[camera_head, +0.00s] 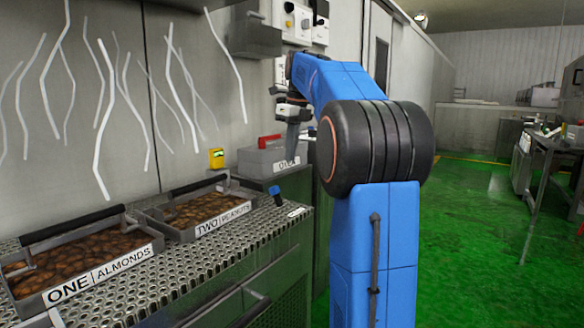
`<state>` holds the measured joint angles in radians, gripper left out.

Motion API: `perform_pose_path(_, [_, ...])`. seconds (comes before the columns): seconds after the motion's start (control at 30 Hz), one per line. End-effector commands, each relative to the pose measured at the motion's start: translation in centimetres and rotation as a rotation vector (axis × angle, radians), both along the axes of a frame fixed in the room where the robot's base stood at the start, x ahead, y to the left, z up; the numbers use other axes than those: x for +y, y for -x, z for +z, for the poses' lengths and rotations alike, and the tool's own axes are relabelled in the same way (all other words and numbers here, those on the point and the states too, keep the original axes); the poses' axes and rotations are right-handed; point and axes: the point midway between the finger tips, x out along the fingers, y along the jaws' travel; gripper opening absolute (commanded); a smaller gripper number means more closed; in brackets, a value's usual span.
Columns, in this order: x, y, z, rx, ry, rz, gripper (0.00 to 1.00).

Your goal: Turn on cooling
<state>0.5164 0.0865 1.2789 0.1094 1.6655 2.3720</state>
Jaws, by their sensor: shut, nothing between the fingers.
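My gripper (291,150) hangs at the end of my blue arm in the middle of the view. It points down in front of the grey machine wall and is shut and empty. A pale control box (294,22) with dark round knobs is on the wall above and behind my gripper. A second pale box (320,30) with a dark part and a small red mark is beside it. My arm stands near these boxes. I cannot read any label that names cooling, nor tell the setting of any knob.
Trays labelled ONE ALMONDS (90,272) and TWO (205,225) sit on a perforated metal counter (160,285). A grey box with a red handle (268,160) stands behind, near my gripper. A small yellow device (216,158) is left of it. Green floor (480,240) is open at right.

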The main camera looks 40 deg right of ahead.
Motion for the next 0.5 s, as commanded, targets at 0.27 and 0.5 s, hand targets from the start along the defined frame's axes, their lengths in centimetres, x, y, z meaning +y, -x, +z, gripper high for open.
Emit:
perform_pose_path(0.27, [0.1,-0.5,2.4,0.0,0.0,0.0,0.0])
perform_pose_path(0.5, [0.1,-0.5,2.6,0.001,0.0,-0.001,0.0])
